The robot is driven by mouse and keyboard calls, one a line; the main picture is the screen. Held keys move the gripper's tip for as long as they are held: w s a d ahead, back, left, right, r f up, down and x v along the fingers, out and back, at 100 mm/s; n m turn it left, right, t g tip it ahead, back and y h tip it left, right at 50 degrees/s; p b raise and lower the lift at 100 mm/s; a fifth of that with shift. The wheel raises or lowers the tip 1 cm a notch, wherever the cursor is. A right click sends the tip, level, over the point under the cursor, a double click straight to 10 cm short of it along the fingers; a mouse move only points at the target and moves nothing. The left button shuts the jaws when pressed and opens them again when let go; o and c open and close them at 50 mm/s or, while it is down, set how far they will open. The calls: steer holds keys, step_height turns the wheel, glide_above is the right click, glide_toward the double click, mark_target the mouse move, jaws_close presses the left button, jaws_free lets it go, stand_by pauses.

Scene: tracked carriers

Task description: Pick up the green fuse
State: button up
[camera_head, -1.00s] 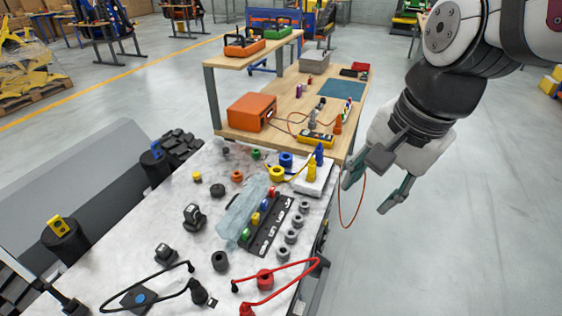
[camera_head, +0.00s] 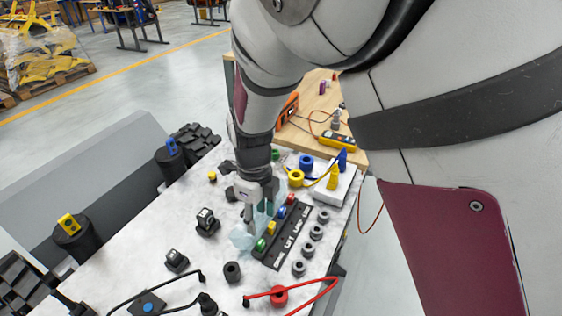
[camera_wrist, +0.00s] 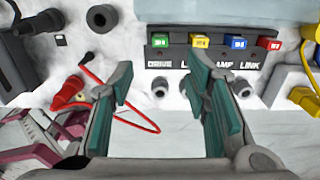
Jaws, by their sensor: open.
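The green fuse (camera_head: 261,244) stands in the near end of a black labelled fuse block (camera_head: 268,262). In the wrist view the green fuse (camera_wrist: 160,40) sits above the DRIVE label, leftmost in the row. Beside it are a yellow fuse (camera_wrist: 200,41), a blue fuse (camera_wrist: 235,42) and a red fuse (camera_wrist: 268,43). My gripper (camera_head: 250,218) is above the bench by the block. In the wrist view my gripper (camera_wrist: 162,68) is open and empty, its teal-padded fingers apart, with the green fuse beyond the gap between the tips.
A translucent bluish sheet (camera_head: 240,240) lies beside the block. Several grey rings (camera_head: 316,232) line its other side. A red cable (camera_head: 312,291), black sockets (camera_head: 232,271) and a white box with blue and yellow plugs (camera_head: 330,190) stand nearby.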

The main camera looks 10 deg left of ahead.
mark_target(260, 242)
step_height(260, 242, down, 11)
steer(key=shift+w+a+r, duration=0.1)
jaws_close()
stand_by(0.5)
